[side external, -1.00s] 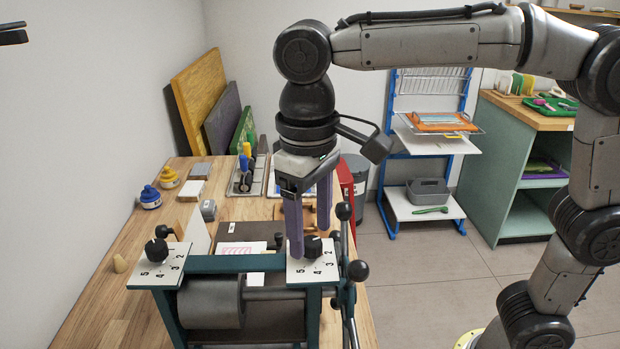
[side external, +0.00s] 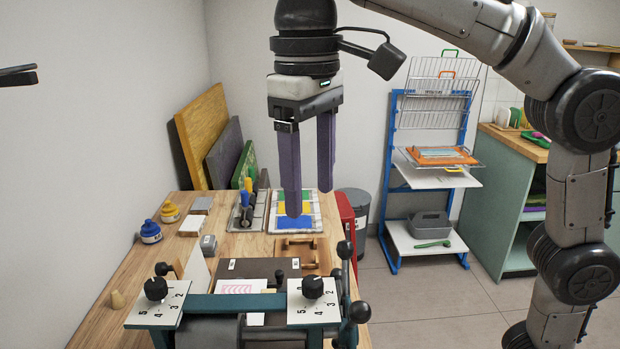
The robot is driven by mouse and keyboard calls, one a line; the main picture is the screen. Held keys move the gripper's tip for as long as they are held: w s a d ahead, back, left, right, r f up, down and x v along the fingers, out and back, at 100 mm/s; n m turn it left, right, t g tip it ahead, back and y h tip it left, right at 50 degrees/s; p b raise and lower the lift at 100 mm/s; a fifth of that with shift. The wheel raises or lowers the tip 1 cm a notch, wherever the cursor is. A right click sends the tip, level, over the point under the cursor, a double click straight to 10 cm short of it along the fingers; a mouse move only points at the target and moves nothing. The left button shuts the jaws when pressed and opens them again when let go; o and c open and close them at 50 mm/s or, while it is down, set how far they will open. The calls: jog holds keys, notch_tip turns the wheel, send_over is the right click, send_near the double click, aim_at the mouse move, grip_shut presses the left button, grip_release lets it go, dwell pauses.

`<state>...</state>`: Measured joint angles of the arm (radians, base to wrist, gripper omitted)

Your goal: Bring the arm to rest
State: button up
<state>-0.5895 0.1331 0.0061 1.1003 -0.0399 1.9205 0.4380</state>
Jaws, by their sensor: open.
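My gripper (side external: 308,202) hangs in the air with its two long purple fingers pointing down. The fingers are apart and nothing is between them. It is above the wooden workbench (side external: 110,318), higher than the press (side external: 235,305). The press has a dark green frame, a roller and two white numbered dial plates. The right black knob (side external: 312,287) is below the fingertips and apart from them. The left black knob (side external: 156,288) is clear of the gripper.
A tray of coloured pads (side external: 279,222) lies behind the press. A blue drying rack (side external: 394,170) and green cabinet (side external: 488,210) stand right. Open floor lies between.

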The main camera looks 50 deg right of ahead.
jog(key=s+d+f+m+t, duration=0.1)
jog(key=s+d+m, duration=0.1)
jog(key=s+d, duration=0.35)
jog(key=s+d+f+m+t, duration=0.1)
jog(key=s+d, duration=0.2)
jog(key=d, duration=0.6)
jog(key=s+d+f+t, duration=0.1)
jog(key=s+d+f, duration=0.1)
jog(key=f, duration=0.6)
jog(key=s+d+f+n+t, duration=0.1)
jog(key=f+t, duration=0.1)
jog(key=f, duration=0.7)
jog(key=shift+s+d+t, duration=0.3)
jog(key=shift+s+d, duration=0.05)
jog(key=shift+s, duration=0.05)
